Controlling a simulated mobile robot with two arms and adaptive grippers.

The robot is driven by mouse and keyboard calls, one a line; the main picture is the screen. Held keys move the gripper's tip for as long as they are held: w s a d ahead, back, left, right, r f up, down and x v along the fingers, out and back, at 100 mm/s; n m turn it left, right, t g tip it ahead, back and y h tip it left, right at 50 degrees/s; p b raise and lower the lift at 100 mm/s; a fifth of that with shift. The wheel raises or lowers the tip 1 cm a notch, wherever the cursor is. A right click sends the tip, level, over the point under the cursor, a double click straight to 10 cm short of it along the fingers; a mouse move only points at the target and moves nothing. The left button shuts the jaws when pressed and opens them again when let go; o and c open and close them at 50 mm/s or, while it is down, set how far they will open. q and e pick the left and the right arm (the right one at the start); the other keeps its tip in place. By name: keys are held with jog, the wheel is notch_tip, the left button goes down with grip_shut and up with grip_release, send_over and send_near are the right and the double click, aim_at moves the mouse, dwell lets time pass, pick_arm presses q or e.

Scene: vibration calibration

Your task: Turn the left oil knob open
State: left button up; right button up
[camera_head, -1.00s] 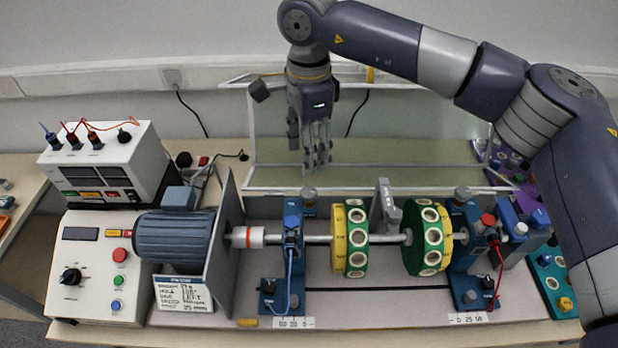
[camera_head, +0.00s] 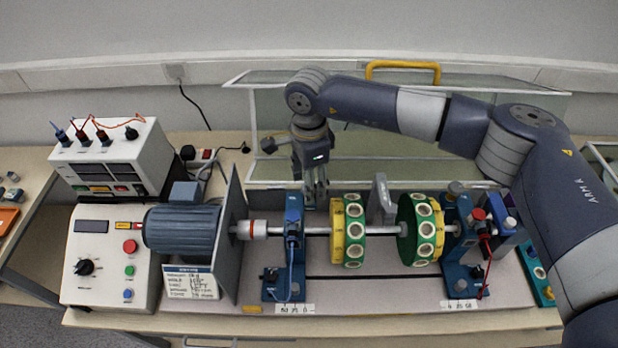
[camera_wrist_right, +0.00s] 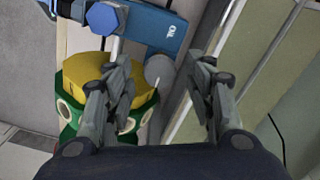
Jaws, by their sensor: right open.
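The left oil knob is a small grey round knob (camera_wrist_right: 159,70) beside the left blue bearing block (camera_head: 292,240). In the right wrist view it lies between my right fingertips, with the blue block (camera_wrist_right: 152,28) just beyond it. In the head view my right gripper (camera_head: 316,197) hangs down over the knob's place and mostly hides it. My right gripper (camera_wrist_right: 163,76) is open, with a finger on either side of the knob. Contact cannot be told. The right oil knob (camera_head: 456,187) is grey and stands on the right blue bearing block (camera_head: 461,248). My left gripper is not in view.
A yellow and green disc (camera_head: 349,232) stands close right of the gripper, and a second disc (camera_head: 420,230) farther right. A motor (camera_head: 183,230) and upright plate (camera_head: 229,235) stand left. A glass guard with a yellow handle (camera_head: 403,64) stands behind.

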jog(key=c, duration=1.1)
jog(key=shift+f+b, duration=0.1)
jog(key=shift+b, duration=0.45)
jog(key=m+b, duration=1.1)
jog(key=b, duration=0.2)
jog(key=shift+b, duration=0.3)
jog(key=m+b, duration=0.2)
jog(key=m, duration=0.1)
jog(key=shift+m+b, duration=0.3)
jog(key=shift+b, duration=0.05)
jog(key=shift+r+m+b, duration=0.2)
jog(key=shift+m+b, duration=0.7)
jog(key=shift+m, duration=0.7)
